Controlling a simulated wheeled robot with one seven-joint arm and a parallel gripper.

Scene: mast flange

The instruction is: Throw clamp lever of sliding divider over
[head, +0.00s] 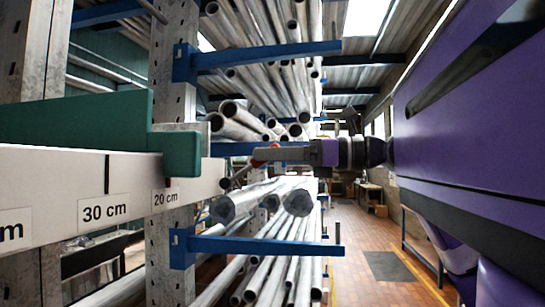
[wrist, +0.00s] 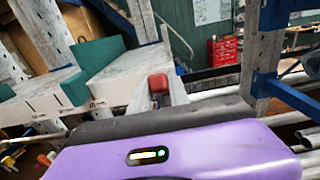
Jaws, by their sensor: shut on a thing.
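The sliding divider (head: 180,152) is a teal block seated over a pale beam (head: 130,190) marked 20 cm and 30 cm; it shows at the left in the wrist view (wrist: 98,52). The clamp lever has a red grip (head: 258,163), just right of the beam's end in the head view, and its red end shows in the wrist view (wrist: 158,83). My gripper (head: 262,153) reaches in from the right, roughly level, and is shut on the lever's red grip. Its fingers partly hide the lever, so the lever's exact angle and pivot are unclear.
Blue rack arms (head: 265,52) jut out above and below my gripper, carrying bundles of metal tubes (head: 250,118). A galvanised upright (head: 172,240) stands behind the beam. The tiled aisle at right is open. A red tool cabinet (wrist: 222,50) stands far back.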

